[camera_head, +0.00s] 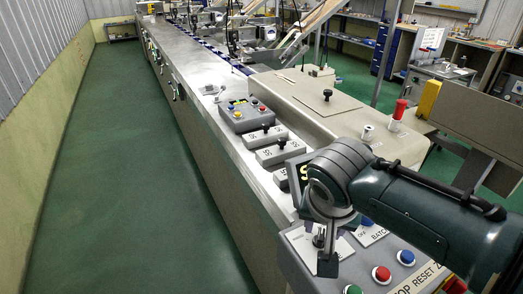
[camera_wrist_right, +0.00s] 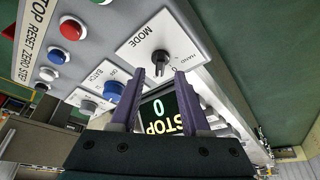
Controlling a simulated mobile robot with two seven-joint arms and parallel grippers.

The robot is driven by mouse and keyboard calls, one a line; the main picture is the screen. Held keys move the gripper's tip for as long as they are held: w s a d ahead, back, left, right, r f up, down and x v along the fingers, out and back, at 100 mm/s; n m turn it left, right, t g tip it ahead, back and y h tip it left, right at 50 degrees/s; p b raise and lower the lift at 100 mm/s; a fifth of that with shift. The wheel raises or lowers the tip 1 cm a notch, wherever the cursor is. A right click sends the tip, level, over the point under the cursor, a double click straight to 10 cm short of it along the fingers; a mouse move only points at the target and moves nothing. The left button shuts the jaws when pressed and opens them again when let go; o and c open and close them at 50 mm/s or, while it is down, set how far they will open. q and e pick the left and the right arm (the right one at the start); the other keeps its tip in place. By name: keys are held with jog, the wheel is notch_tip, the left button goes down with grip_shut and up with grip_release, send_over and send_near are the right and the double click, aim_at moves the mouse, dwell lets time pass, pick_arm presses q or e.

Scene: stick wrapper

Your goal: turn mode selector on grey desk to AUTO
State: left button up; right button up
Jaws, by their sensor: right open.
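The mode selector is a dark knob (camera_wrist_right: 161,58) on a white plate marked MODE and HAND on the grey desk panel. In the head view its white plate (camera_head: 297,238) is partly hidden by my right gripper (camera_head: 323,246). The right wrist view shows my right gripper (camera_wrist_right: 161,76) open, its two purple fingers pointing at the panel on either side of the knob's line. I cannot tell whether they touch the knob. The AUTO mark is not readable. My left gripper is not in view.
A display reading STOP (camera_wrist_right: 160,115) stands close to the fingers. Grey boxes (camera_head: 268,137) line the machine beyond. The green floor (camera_head: 135,170) at left is clear.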

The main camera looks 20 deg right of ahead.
jog(key=p+v, duration=0.1)
jog(key=v, duration=0.6)
jog(key=shift+r, duration=0.15)
